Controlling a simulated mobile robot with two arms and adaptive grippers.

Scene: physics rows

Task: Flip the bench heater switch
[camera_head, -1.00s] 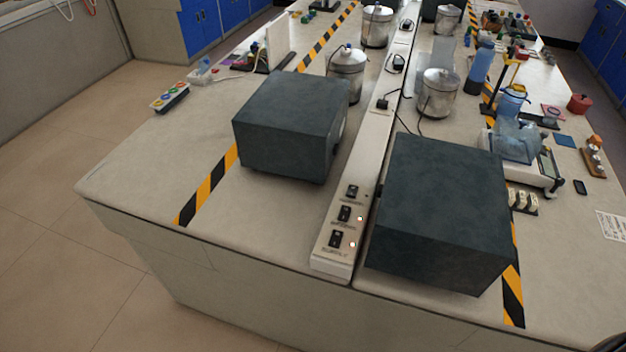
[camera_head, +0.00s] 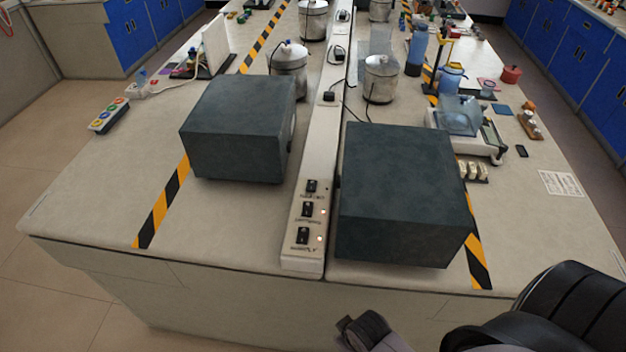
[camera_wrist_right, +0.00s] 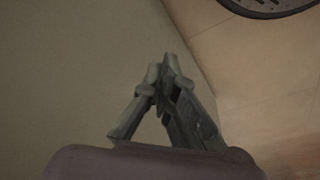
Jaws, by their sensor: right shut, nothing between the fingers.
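A long white power strip (camera_head: 294,263) runs along the middle of the bench. Three black rocker switches sit near its front end: a rear switch (camera_head: 312,187), a middle switch (camera_head: 308,209) and a front switch (camera_head: 303,235). Small lit lamps show beside the middle and front switches. The labels are too small to read surely, so I cannot tell which one is the heater's. My right arm is at the bottom right of the head view, in front of the bench. In the right wrist view my right gripper (camera_wrist_right: 165,75) is shut and empty, close to a plain pale surface. My left gripper is not in view.
Dark boxes stand on both sides of the strip, a left box (camera_head: 239,125) and a right box (camera_head: 400,190). The bench's front edge lies between my right arm and the switches. Metal pots (camera_head: 288,66) and plugged cords are farther back. The front left benchtop is clear.

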